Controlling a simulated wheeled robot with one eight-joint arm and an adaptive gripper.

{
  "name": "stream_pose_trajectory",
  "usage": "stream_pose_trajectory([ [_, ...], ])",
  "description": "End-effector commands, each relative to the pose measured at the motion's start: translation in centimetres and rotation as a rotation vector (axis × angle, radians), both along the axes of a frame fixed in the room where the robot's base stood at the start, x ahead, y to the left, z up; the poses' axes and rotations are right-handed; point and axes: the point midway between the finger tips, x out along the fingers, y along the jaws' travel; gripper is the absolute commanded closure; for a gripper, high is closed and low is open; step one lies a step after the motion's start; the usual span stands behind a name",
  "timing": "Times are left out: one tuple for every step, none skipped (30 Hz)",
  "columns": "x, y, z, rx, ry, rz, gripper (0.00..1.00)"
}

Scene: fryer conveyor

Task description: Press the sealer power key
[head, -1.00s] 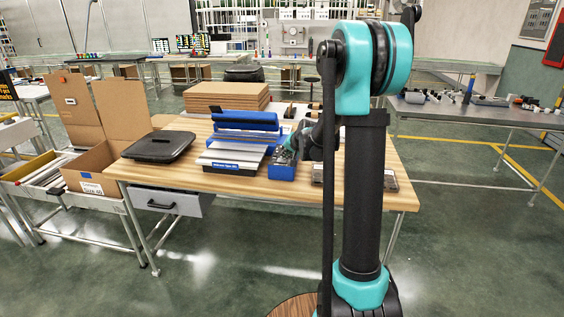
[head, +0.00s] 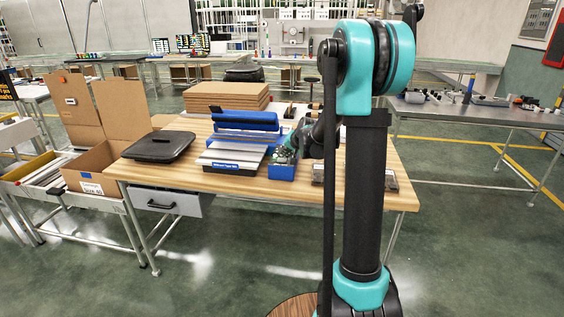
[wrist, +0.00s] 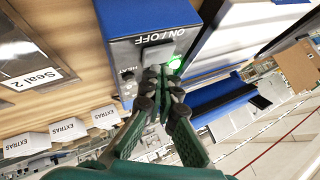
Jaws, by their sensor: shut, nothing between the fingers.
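The sealer (head: 243,138) is a blue and silver machine on the wooden table, with a blue control box (head: 281,172) at its right end. In the wrist view the control box (wrist: 112,18) has a grey panel marked ON/OFF and HEAT. A grey power key (wrist: 157,54) sits under the ON/OFF label, and a green light (wrist: 175,62) glows beside it. My gripper (wrist: 161,76) is shut and empty, its fingertips at the key's lower edge and partly hiding it. I cannot tell whether they touch it. In the head view my gripper (head: 287,152) is over the control box.
A black lid-like tray (head: 160,146) and an open cardboard box (head: 97,160) are to the left. Stacked cardboard (head: 226,95) lies behind the sealer. The wrist view shows a "Seal 2" label (wrist: 32,79) and several EXTRAS labels (wrist: 69,130) nearby.

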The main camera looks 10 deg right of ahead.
Motion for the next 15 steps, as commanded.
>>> stream_pose_trajectory([
  [0.0,0.0,0.0,0.000,0.000,0.000,1.00],
  [0.0,0.0,0.0,0.000,0.000,0.000,1.00],
  [0.0,0.0,0.0,0.000,0.000,0.000,1.00],
  [0.0,0.0,0.0,0.000,0.000,0.000,1.00],
  [0.0,0.0,0.1,0.000,0.000,0.000,1.00],
  [0.0,0.0,0.3,0.000,0.000,0.000,1.00],
  [0.0,0.0,0.5,0.000,0.000,0.000,1.00],
  [0.0,0.0,0.7,0.000,0.000,0.000,1.00],
  [0.0,0.0,1.1,0.000,0.000,0.000,1.00],
  [0.0,0.0,1.3,0.000,0.000,0.000,1.00],
  [0.0,0.0,1.6,0.000,0.000,0.000,1.00],
  [0.0,0.0,2.0,0.000,0.000,0.000,1.00],
  [0.0,0.0,2.3,0.000,0.000,0.000,1.00],
  [0.0,0.0,2.5,0.000,0.000,0.000,1.00],
  [0.0,0.0,2.9,0.000,0.000,0.000,1.00],
])
